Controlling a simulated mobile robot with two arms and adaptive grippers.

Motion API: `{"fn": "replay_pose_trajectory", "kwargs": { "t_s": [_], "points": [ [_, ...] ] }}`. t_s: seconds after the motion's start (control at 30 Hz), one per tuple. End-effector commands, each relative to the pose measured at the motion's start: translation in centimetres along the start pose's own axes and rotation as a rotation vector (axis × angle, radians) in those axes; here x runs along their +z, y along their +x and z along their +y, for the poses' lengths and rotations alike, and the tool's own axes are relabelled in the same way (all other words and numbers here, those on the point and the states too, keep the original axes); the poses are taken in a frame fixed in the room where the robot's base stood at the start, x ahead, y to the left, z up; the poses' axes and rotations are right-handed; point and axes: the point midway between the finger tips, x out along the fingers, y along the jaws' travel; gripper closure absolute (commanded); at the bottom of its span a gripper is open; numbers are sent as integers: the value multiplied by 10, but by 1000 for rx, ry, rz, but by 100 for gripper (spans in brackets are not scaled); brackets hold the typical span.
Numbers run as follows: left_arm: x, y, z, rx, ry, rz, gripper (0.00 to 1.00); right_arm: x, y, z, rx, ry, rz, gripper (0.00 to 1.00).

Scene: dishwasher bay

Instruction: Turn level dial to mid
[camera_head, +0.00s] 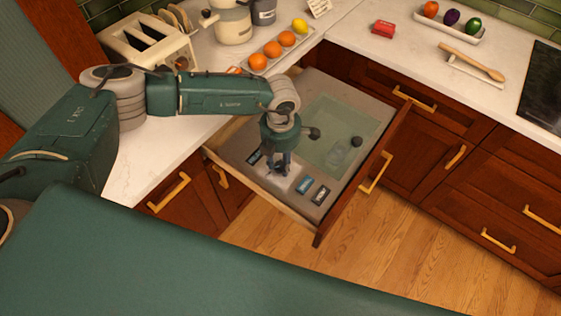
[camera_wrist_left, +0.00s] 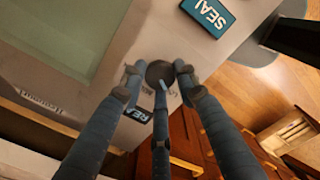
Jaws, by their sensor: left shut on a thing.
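The level dial (camera_wrist_left: 158,72) is a dark round knob on the light panel, with small, partly hidden lettering beside it in the wrist view. My left gripper (camera_wrist_left: 159,75) points down and is shut on the dial, with fingers on opposite sides of it. In the head view the left gripper (camera_head: 279,168) is over the open drawer's panel and hides the dial. The dial's pointer setting cannot be read. My right gripper is in neither view.
The drawer (camera_head: 378,153) is pulled out. Its panel holds a blue SEAL button (camera_wrist_left: 208,15), a partly hidden button (camera_wrist_left: 140,113), a glassy lid (camera_head: 337,118) and a small black knob (camera_head: 357,141). A toaster (camera_head: 150,45) and fruit tray (camera_head: 266,68) stand on the counter behind.

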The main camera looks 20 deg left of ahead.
Motion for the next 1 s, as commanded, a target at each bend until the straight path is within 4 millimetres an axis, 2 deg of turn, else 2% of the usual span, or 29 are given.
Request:
{"fn": "replay_pose_trajectory", "kwargs": {
  "t_s": [0.37,1.0],
  "points": [
    [0,5,1,1,195,-2,96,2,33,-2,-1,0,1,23],
    [1,5,0,3,776,-3,96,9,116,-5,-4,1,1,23]
  ]
}}
